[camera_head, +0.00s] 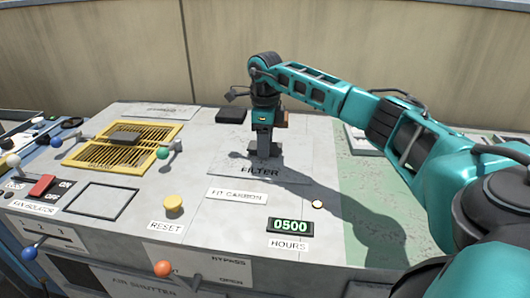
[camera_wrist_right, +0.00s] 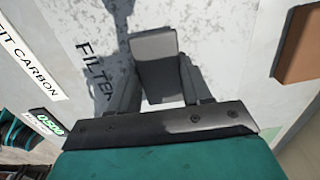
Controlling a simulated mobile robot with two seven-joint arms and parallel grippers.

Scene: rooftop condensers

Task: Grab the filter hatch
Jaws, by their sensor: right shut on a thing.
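The filter hatch (camera_head: 225,172) is a flat grey plate on top of the condenser housing, with "FILTER" printed along its front edge. A dark grey block handle stands up from it. My right gripper (camera_head: 264,148) points straight down at this handle. In the right wrist view the handle (camera_wrist_right: 156,62) sits between the two fingers, and the gripper is shut on it. The hatch's surface (camera_wrist_right: 80,25) and part of the lettering also show there. The plate looks level with the housing top; I cannot tell whether it is raised at all. My left gripper is out of view.
A yellow grille (camera_head: 95,158) with a dark handle lies at left. A yellow reset knob (camera_head: 173,203), an hours display (camera_head: 290,226) and several coloured lever knobs are nearer. A brown block (camera_wrist_right: 303,45) is right of the gripper. A beige wall (camera_head: 420,60) stands behind.

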